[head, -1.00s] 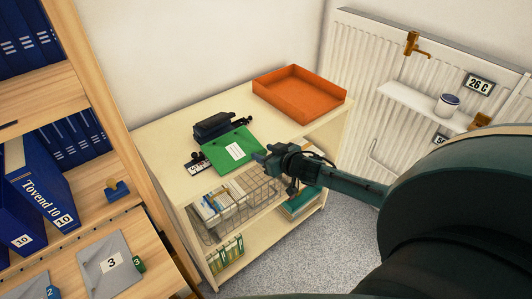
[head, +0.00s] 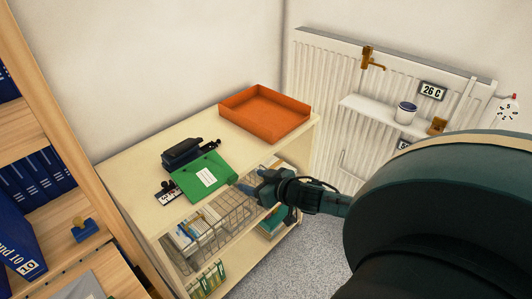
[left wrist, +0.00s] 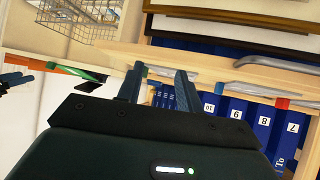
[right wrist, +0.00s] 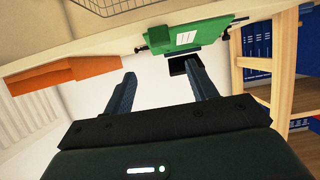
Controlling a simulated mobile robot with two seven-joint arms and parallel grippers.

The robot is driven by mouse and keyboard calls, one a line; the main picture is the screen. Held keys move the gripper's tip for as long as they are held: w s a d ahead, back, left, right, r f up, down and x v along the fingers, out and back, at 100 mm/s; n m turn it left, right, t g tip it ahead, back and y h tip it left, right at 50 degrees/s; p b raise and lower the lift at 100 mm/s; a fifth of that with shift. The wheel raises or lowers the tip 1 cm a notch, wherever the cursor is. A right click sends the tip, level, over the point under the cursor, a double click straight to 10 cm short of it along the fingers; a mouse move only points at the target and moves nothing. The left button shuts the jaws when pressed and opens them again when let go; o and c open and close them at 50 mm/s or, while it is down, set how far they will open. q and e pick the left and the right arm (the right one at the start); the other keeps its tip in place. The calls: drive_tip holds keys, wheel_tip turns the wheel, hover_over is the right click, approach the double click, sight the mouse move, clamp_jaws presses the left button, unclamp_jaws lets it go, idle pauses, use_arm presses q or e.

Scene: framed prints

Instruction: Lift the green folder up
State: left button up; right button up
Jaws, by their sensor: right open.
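The green folder (head: 203,178) lies on top of the cream shelf unit (head: 136,181), a white label on its face, its front right corner at the shelf's front edge. My right gripper (head: 248,186) is open just off that corner; I cannot tell whether it touches. In the right wrist view the folder (right wrist: 190,37) is beyond the two spread, empty fingers (right wrist: 160,70). My left gripper is out of the head view; in the left wrist view its fingers (left wrist: 160,72) are apart and empty. The folder (left wrist: 92,75) shows there edge-on, with my right gripper (left wrist: 15,80) at left.
A black device (head: 185,153) sits behind the folder. An orange tray (head: 265,115) stands at the back right of the shelf top. A wire basket (head: 222,222) is on the shelf below. A wooden bookcase (head: 85,130) borders the left; a radiator (head: 322,110) is behind at right.

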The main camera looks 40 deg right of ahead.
drive_tip(key=shift+v, duration=2.2)
drive_tip(key=s+a+f+g, duration=0.1)
drive_tip(key=s+a+f, duration=0.2)
drive_tip(key=a, duration=0.4)
drive_tip(key=s+a+f+n+g+y, duration=0.1)
drive_tip(key=s+a+f, duration=0.2)
drive_tip(key=s+a, duration=0.3)
drive_tip(key=s+a+f+g+y, duration=0.1)
drive_tip(key=s+a+f, duration=0.2)
drive_tip(key=a, duration=0.6)
drive_tip(key=shift+s+a+f+n, duration=0.25)
drive_tip(key=shift+s+f+n, duration=0.15)
drive_tip(key=shift+s, duration=0.35)
drive_tip(key=shift+c, duration=0.3)
